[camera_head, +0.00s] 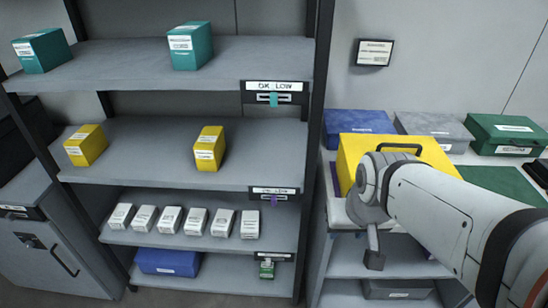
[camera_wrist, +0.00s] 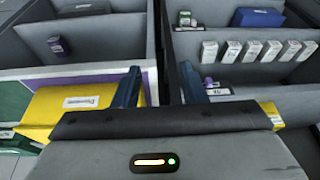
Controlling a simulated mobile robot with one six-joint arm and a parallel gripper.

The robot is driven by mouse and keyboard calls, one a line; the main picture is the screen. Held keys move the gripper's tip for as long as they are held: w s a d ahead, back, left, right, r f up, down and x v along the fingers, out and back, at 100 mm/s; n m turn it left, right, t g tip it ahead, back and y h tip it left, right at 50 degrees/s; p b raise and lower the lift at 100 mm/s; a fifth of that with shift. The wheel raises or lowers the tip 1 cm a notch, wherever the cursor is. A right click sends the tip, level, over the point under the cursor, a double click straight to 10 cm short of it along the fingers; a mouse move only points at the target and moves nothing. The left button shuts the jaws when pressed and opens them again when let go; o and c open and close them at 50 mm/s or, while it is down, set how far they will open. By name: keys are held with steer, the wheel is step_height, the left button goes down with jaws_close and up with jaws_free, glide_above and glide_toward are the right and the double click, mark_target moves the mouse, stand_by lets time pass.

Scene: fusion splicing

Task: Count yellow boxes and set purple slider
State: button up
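Two yellow boxes (camera_head: 86,146) and (camera_head: 209,148) stand apart on the middle shelf (camera_head: 150,170). The purple slider (camera_head: 277,201) hangs under the label plate at the right end of that shelf's front edge; its exact setting is too small to read. It also seems to show in the wrist view (camera_wrist: 209,83), just right of the right finger. My gripper (camera_head: 374,250) is right of the shelf unit, in front of the side cabinet, apart from the slider. In the wrist view my gripper (camera_wrist: 160,78) has its two fingers spread, with nothing between them.
Two teal boxes (camera_head: 190,46) stand on the top shelf above a teal slider (camera_head: 273,99). Several white boxes (camera_head: 170,220) line the lower shelf, with a green slider (camera_head: 267,269) beneath. A large yellow case (camera_head: 420,146) stands partly behind my arm. A dark post (camera_head: 319,120) edges the shelves.

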steer(key=w+a+f+t+y+b, duration=0.1)
steer(key=w+a+f+t+b, duration=0.35)
steer(key=w+f+b, duration=0.35)
steer(key=w+a+f+t+y+b, duration=0.1)
steer(key=w+a+f+t+b, duration=0.3)
steer(key=w+a+f+b, duration=0.3)
steer(key=t+h+b, duration=0.3)
steer(key=t+b, duration=0.7)
steer(key=b, duration=0.5)
glide_toward(274, 204)
steer(key=w, duration=0.1)
steer(key=shift+m, duration=0.3)
steer(key=x, duration=0.7)
steer(key=shift+w+r, duration=0.25)
steer(key=shift+r, duration=0.1)
jaws_close()
